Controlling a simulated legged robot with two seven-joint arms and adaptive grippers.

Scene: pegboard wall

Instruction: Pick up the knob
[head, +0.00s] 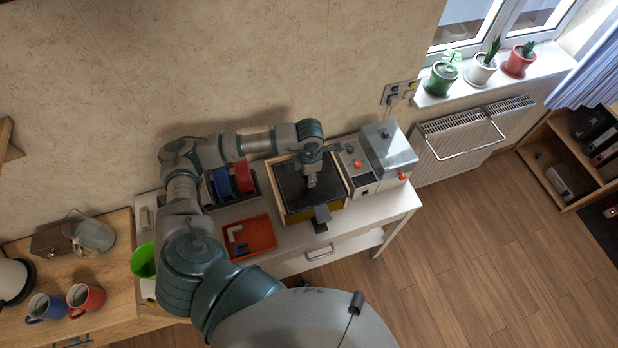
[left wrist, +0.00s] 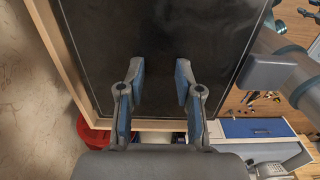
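No thing is plainly a loose knob. Two small orange-red knob-like parts, one (head: 357,163) on the light control panel and one (head: 402,176) lower right on the grey machine, show in the head view. A dark grey block (head: 321,213) is at the front edge of a wood-framed black panel (head: 293,185); it also shows in the left wrist view (left wrist: 270,71). My left gripper (head: 311,182) points down over the panel. In the left wrist view its fingers (left wrist: 160,75) are apart with nothing between them. My right gripper is out of view.
The grey machine (head: 388,150) stands right of the panel on the white table (head: 385,208). Red and blue bins (head: 243,176) and an orange tray (head: 250,236) are to its left. A green cup (head: 145,261) is near my left arm.

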